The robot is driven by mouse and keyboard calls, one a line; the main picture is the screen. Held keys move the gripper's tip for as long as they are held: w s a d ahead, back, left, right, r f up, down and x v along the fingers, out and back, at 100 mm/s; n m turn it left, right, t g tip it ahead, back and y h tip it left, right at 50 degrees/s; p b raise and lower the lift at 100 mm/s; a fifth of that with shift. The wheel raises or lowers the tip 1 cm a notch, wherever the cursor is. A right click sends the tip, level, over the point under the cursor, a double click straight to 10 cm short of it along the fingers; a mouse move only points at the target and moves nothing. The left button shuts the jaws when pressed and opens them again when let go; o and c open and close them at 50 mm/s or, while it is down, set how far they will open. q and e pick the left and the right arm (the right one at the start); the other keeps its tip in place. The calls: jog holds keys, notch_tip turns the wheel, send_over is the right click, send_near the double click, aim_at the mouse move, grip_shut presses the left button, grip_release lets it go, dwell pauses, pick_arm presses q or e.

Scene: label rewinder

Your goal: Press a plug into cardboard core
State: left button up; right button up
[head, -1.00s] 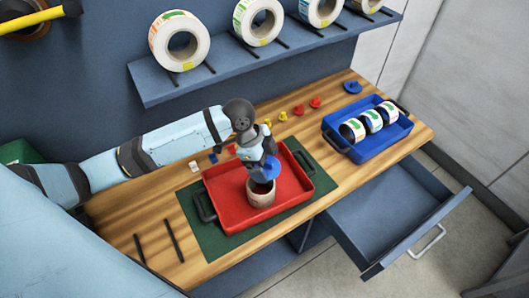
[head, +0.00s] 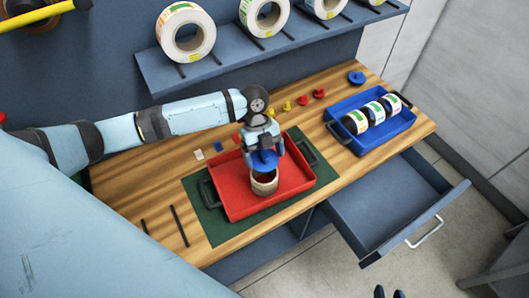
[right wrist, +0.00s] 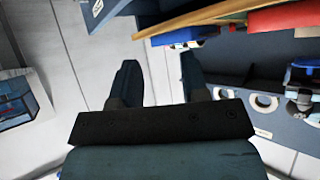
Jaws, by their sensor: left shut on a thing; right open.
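A tan cardboard core (head: 264,186) stands upright in the red tray (head: 235,203), its dark open end facing up. My left gripper (head: 263,147) points down over it and is shut on a blue plug (head: 264,161). The plug is at the mouth of the core and hides its back rim; I cannot tell whether they touch. My right gripper (head: 389,293) shows only as two dark fingertips at the bottom edge of the head view. In the right wrist view its fingers (right wrist: 160,85) are apart with nothing between them.
The red tray lies on a green mat (head: 213,228). Small blue, red and yellow plugs line the bench behind. A blue tray (head: 350,148) holds several label rolls. An open drawer (head: 385,205) juts out in front. Black rods (head: 180,226) lie at front left.

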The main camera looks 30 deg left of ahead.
pick_arm(q)
jog(key=shift+f+b, duration=2)
jog(key=shift+f, duration=0.4)
jog(key=shift+f+b, duration=0.35)
jog(key=shift+f, duration=0.75)
jog(key=shift+f, duration=0.1)
jog(key=o, duration=0.7)
jog(key=shift+s, duration=0.1)
